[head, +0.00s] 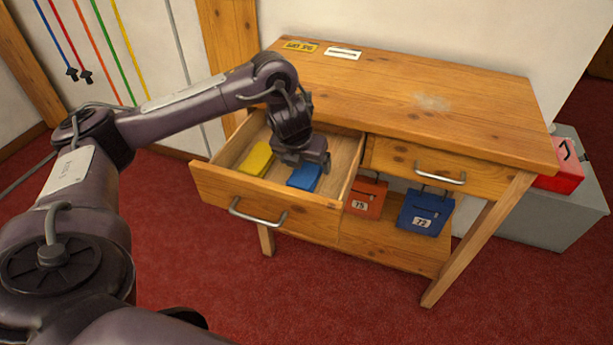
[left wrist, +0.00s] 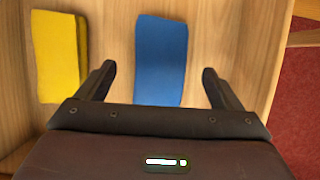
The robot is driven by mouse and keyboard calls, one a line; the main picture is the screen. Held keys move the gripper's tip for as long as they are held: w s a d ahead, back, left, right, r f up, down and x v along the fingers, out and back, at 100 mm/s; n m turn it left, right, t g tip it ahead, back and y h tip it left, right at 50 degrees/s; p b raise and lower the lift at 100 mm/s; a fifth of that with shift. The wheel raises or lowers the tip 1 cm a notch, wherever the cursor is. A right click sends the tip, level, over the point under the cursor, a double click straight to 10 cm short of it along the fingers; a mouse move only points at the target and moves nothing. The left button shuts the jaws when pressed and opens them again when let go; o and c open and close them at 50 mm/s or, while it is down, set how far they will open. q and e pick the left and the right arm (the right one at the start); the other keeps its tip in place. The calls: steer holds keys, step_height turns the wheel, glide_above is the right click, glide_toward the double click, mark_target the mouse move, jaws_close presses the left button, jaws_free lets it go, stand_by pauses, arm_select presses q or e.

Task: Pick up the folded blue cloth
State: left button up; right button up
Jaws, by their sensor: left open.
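The folded blue cloth (head: 304,177) lies flat in the open left drawer (head: 268,203) of the wooden bench. In the left wrist view the blue cloth (left wrist: 161,58) lies between the two fingers, with bare drawer floor on both sides of it. My left gripper (head: 309,168) reaches down into the drawer over the cloth and hides part of it. In the left wrist view the left gripper (left wrist: 158,85) is open and empty, its fingers apart from the cloth. My right gripper is not in view.
A folded yellow cloth (head: 256,158) lies left of the blue one in the drawer. The drawer walls stand close around. The right drawer (head: 435,168) is shut. An orange bag (head: 366,197) and a blue bag (head: 425,212) are below. The bench top (head: 400,95) is mostly clear.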

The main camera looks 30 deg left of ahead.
mark_target(307, 169)
arm_select(q)
steer(key=shift+x, duration=1.55)
steer(key=shift+s+d, duration=0.1)
steer(key=c, duration=1.1)
steer(key=shift+o, duration=0.2)
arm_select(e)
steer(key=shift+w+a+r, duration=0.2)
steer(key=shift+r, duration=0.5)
arm_select(q)
steer(key=shift+r, duration=0.1)
